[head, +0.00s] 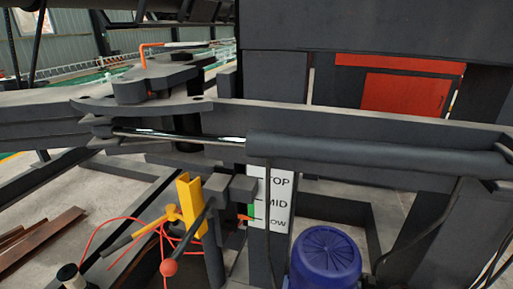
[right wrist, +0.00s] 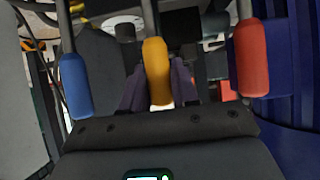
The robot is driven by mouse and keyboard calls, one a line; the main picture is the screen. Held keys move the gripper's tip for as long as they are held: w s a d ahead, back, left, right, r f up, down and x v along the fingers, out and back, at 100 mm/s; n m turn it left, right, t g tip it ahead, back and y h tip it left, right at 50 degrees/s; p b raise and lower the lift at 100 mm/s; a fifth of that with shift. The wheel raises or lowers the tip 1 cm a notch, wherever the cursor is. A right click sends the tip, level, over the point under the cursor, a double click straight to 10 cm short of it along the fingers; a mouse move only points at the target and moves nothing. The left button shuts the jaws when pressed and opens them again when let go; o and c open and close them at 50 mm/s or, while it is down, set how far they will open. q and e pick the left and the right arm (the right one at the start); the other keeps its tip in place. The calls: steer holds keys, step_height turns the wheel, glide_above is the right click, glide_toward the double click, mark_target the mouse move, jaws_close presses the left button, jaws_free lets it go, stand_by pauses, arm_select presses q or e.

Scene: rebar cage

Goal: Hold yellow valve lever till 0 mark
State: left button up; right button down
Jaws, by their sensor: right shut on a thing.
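The yellow valve lever (right wrist: 157,70) stands in the middle of the right wrist view, between a blue lever (right wrist: 75,85) on the left and a red lever (right wrist: 252,60) on the right. My right gripper (right wrist: 158,92) has its dark purplish fingers on either side of the yellow handle and is shut on it. The lever's base is partly hidden behind the handle. No 0 mark is readable. A white sign (head: 278,205) in the head view reads TOP, MID and LOW, partly covered, with a green strip and a red pointer at its left edge. My left gripper is not in view.
In the head view, a blue ribbed motor cap (head: 325,258) stands at the lower right. A yellow bracket (head: 191,205) and a rod with a red ball (head: 169,267) are left of the sign. A dark cylinder (head: 370,155) crosses the frame.

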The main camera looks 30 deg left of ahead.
stand_by(0.3)
steer(key=shift+w+r, duration=0.1)
steer(key=shift+w+p, duration=0.1)
steer(key=shift+p, duration=0.25)
steer(key=shift+w+a+g+p, duration=0.15)
steer(key=shift+w+g+p, duration=0.15)
steer(key=shift+g, duration=0.2)
